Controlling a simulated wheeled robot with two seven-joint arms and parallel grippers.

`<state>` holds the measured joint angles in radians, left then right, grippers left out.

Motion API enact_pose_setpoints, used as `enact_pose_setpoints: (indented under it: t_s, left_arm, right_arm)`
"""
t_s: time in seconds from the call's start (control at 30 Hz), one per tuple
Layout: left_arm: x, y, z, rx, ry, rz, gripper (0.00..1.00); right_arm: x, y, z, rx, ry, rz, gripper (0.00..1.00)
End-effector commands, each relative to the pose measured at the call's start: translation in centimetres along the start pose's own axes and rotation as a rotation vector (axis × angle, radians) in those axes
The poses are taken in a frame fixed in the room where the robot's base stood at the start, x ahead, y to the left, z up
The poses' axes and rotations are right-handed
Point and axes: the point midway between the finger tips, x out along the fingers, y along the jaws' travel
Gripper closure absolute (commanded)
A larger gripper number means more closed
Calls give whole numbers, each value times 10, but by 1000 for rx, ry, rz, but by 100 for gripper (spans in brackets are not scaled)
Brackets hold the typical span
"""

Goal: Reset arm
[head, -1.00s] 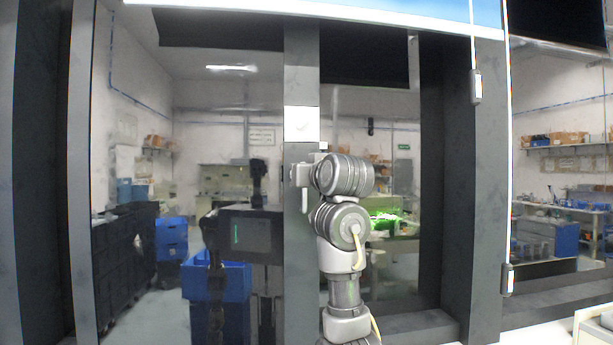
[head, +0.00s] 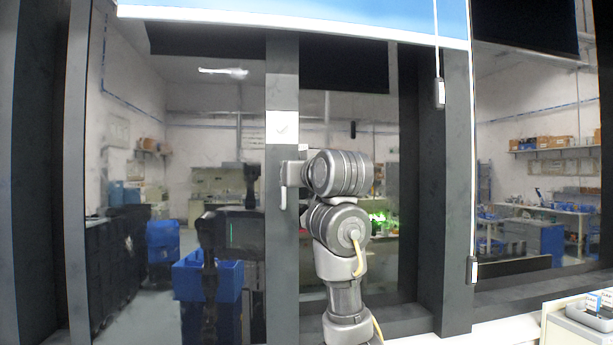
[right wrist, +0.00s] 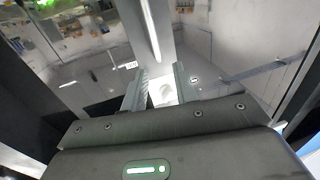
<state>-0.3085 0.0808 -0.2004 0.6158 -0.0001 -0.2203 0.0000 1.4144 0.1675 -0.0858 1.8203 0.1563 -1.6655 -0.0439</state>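My right arm rises through the middle of the head view, and its right gripper (head: 288,174) is raised in front of a dark window post. In the right wrist view the two fingers of this gripper (right wrist: 160,92) stand apart, so it is open. A white square plate (right wrist: 163,91) shows between the fingers in that view, beyond them. I see nothing held. In the head view a white plate (head: 281,127) with a faint mark is on the post above the gripper. My left gripper is out of view.
Tall glass panes with dark posts (head: 457,200) stand ahead. A white tray or case (head: 568,335) with small items is at the lower right, beside a pale ledge. Blue bins (head: 207,280), dark cabinets and shelves show behind the glass.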

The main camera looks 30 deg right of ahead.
Motion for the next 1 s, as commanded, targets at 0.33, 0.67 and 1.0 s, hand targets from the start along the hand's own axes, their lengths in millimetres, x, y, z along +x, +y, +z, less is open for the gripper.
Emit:
enact_pose_setpoints:
  t_s: [0.33, 0.67, 1.0]
  left_arm:
    - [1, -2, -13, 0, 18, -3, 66]
    - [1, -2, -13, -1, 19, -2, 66]
    - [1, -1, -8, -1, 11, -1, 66]
  right_arm:
    - [-4, 9, 0, 0, 1, 14, 71]
    - [4, 4, 20, -8, -25, 8, 71]
    - [30, -22, 252, -96, -309, -32, 71]
